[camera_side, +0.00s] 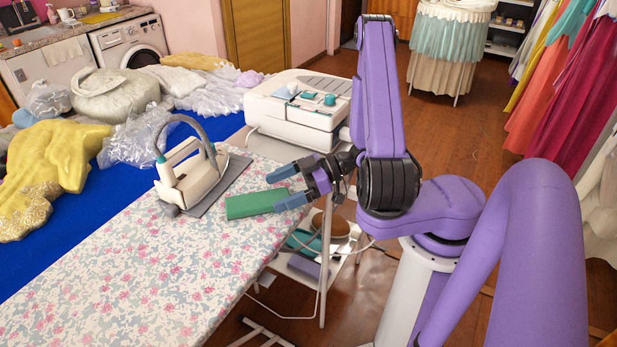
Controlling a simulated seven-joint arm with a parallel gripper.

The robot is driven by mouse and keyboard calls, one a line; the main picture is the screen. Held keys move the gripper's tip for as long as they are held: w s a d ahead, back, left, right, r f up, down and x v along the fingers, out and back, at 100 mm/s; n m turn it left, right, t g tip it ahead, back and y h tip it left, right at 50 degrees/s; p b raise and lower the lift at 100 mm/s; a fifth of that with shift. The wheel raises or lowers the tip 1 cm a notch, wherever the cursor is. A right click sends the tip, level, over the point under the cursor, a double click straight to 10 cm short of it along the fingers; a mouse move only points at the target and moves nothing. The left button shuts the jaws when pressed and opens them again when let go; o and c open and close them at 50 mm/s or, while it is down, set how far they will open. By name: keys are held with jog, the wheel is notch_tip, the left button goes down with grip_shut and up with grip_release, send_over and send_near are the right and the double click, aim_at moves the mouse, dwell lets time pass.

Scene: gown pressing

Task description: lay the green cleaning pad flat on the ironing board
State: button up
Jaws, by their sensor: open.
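The green cleaning pad (256,203) appears to lie flat on the flowered ironing board (150,270), close to the board's right edge and just in front of the iron's grey rest. My gripper (286,187) is open at the pad's right end, its blue-tipped fingers pointing left. The nearer fingertip overlaps the pad's right end in the picture. I cannot tell whether it touches the pad.
A cream iron (188,172) stands on a grey rest (225,190) just behind the pad. A white steam unit (297,112) is farther back. Clothes and plastic bags lie on the blue surface (75,220) at left. The board's front is clear.

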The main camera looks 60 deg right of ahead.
jog(key=v, duration=0.8)
jog(key=shift+s+d, duration=0.1)
jog(key=shift+s, duration=0.05)
